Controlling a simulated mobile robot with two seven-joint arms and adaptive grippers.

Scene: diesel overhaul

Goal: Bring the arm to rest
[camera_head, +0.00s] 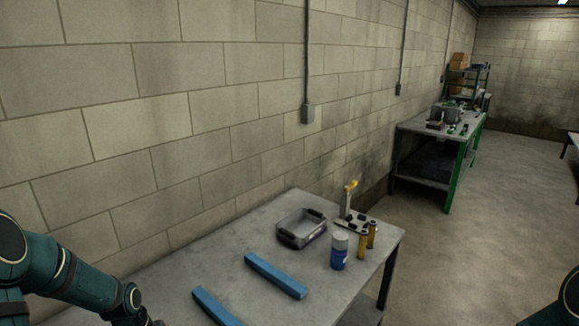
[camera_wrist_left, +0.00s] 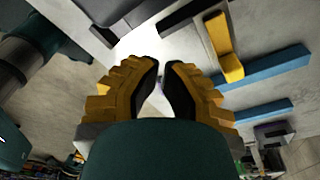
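My left arm (camera_head: 85,283) comes in from the left in the head view and hangs low over the near left end of the workbench. Its gripper is cut off by the bottom edge there. In the left wrist view my left gripper (camera_wrist_left: 163,66) shows two yellow fingers with dark pads. Their tips are close, with a narrow gap and nothing visible between them. Only a teal piece of my right arm (camera_head: 556,311) shows at the bottom right, and its gripper is out of view.
The bench (camera_head: 232,262) holds two blue bars (camera_head: 275,275) (camera_head: 215,307), a grey tray (camera_head: 302,229), a blue-and-white can (camera_head: 339,251) and orange cylinders (camera_head: 363,244). A yellow piece (camera_wrist_left: 224,48) lies near the blue bars in the wrist view. A block wall (camera_head: 150,120) stands behind.

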